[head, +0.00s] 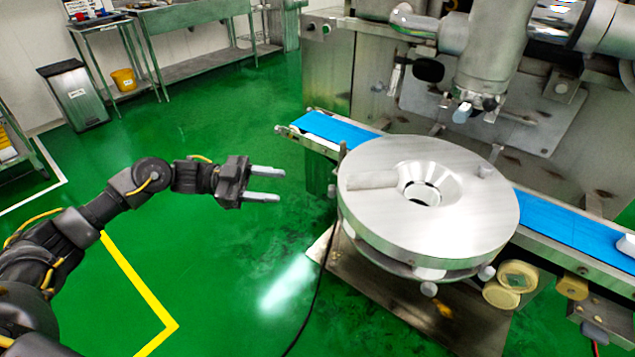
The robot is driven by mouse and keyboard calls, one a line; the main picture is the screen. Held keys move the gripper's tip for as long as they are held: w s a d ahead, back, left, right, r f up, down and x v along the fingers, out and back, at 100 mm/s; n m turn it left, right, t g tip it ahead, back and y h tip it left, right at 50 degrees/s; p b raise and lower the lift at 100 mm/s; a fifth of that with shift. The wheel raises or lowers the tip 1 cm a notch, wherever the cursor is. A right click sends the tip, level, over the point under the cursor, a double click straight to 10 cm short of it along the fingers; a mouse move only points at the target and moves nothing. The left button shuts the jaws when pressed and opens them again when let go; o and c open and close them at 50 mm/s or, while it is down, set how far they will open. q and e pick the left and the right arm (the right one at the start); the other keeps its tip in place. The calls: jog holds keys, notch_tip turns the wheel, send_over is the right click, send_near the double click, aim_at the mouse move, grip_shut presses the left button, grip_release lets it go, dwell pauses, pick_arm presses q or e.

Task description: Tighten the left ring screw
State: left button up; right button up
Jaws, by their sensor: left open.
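The encrusting machine has a large round metal disc (380,215) with a funnel-shaped opening in its middle. Small pale knobs sit around the disc's lower rim: one at the left (349,229), one at the front (429,289) and one at the right (487,272). Above the disc hangs a metal head (490,60) with fittings at its lower end. I cannot tell which part is the left ring screw. My left gripper (282,185) is open and empty, its two fingers pointing right, apart from the disc and to its left. My right gripper is not in view.
A blue conveyor belt (565,222) passes behind the disc, and its other end (335,130) shows at the left. A dark cable (318,285) hangs left of the disc. The green floor (220,270) is open around my left arm. A bin (75,95) and tables stand at the back left.

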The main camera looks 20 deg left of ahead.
aim_at(333, 192)
pick_arm(q)
jog(key=w+d+p, duration=0.1)
jog(key=d, duration=0.9)
jog(key=shift+w+d+p, duration=0.25)
jog(key=shift+p, duration=0.1)
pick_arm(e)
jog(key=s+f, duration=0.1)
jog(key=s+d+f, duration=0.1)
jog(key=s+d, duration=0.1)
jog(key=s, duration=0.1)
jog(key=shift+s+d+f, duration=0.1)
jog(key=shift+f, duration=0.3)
pick_arm(q)
jog(key=c, duration=1)
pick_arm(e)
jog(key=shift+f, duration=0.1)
